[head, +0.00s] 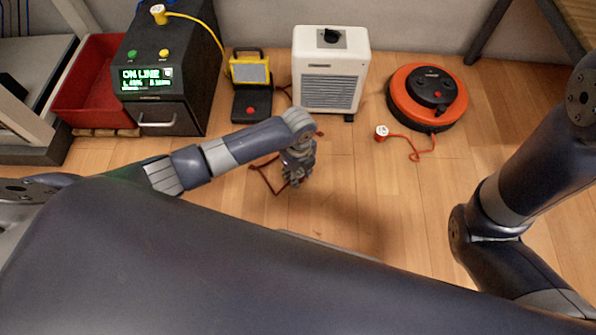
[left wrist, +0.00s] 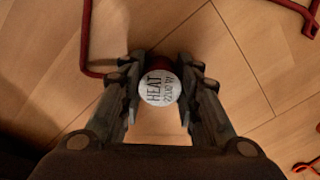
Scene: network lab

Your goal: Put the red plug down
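The red plug shows in the left wrist view with its round white face (left wrist: 159,88), marked HEAT and a wattage, towards the camera. A bit of its red body shows behind the face. My left gripper (left wrist: 160,92) has its two fingers closed in on either side of the plug. In the head view my left gripper (head: 293,180) points down over the wood floor in front of the white heater, and it hides the plug. A dark red cord (head: 263,178) loops on the floor beside it. Whether the plug touches the floor I cannot tell. My right gripper is out of view.
The white heater (head: 331,75) stands behind the gripper. A yellow work lamp (head: 250,70) is left of it, beside a black power unit (head: 165,75) with a yellow plug on top. An orange cable reel (head: 427,95) and its white-faced plug (head: 381,132) are right. Floor right of the gripper is clear.

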